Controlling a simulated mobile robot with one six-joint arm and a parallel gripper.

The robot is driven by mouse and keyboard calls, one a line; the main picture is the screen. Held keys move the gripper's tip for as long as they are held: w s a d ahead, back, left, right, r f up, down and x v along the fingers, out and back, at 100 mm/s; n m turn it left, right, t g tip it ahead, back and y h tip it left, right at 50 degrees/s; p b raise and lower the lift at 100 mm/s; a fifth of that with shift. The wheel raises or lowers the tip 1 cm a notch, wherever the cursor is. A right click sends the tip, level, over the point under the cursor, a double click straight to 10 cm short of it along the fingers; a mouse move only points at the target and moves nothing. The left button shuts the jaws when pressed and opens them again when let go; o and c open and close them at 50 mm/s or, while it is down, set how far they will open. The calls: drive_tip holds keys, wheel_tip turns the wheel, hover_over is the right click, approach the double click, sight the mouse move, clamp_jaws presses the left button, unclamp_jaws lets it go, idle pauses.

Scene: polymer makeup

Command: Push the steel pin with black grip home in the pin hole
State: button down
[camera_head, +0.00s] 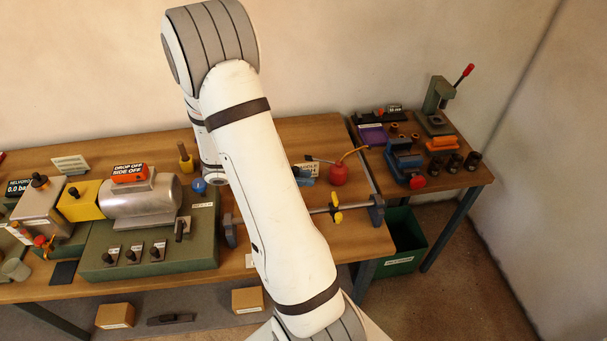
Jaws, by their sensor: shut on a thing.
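My white arm crosses the middle of the camera_head view. Its wrist comes down behind the thick forearm, and my gripper's fingers are hidden there. I cannot see what is between them. The pin hole cannot be made out; my arm covers part of the bench.
Several black knobs (134,256) line the green base's front. A yellow block (86,201) stands left of the cylinder. Right of my arm are a horizontal rod with a yellow handle (336,207) and a red oil can (338,174). A second table (465,180) holds a press and vise.

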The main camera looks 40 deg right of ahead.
drive_tip(key=shift+w+f+b, duration=0.1)
drive_tip(key=shift+f+b, duration=2.2)
drive_tip(key=shift+f, duration=0.65)
drive_tip(key=shift+f+b, duration=1.8)
drive_tip(key=shift+f, duration=0.35)
drive_tip(key=c, duration=1.3)
unclamp_jaws()
drive_tip(key=shift+o, duration=0.2)
drive_tip(key=b+v, duration=0.1)
drive_tip(key=v, duration=0.6)
drive_tip(key=shift+w+a+r, duration=0.2)
drive_tip(key=shift+a, duration=0.1)
